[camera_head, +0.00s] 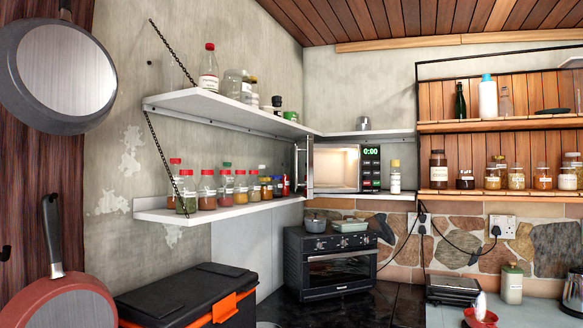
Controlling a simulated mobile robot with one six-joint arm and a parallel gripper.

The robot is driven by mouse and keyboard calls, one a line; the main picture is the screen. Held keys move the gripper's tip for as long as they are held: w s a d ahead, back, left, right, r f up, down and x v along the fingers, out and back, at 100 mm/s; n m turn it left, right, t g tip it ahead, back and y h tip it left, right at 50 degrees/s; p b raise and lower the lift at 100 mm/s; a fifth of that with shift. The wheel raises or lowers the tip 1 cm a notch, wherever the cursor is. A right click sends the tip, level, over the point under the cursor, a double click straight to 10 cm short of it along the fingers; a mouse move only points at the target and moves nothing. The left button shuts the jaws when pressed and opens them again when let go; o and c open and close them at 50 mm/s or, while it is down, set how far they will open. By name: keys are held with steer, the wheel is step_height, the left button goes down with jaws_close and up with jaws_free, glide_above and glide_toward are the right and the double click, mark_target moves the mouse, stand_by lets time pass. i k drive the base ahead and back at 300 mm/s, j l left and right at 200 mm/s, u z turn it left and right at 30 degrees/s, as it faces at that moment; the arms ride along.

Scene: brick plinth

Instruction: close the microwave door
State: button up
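The microwave (371,168) sits on the corner shelf, with a green 0:00 on its control panel. Its lit, pale cavity (336,168) is exposed and looks empty. The microwave door (309,166) stands open, swung out at the left side of the cavity. I see it nearly edge-on, with a long silver handle (297,166) on its left. My gripper is not in view.
A lower shelf (150,215) of spice jars ends close to the door's left. An upper shelf (185,103) holds bottles. A black toaster oven (330,262) stands on the dark counter below. A small bottle (395,178) stands right of the microwave.

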mark_target(303, 168)
steer(key=i+l, duration=0.1)
steer(key=l, duration=0.3)
steer(key=i+l, duration=0.1)
steer(key=l, duration=0.3)
steer(key=i+l, duration=1.05)
steer(key=i, duration=0.15)
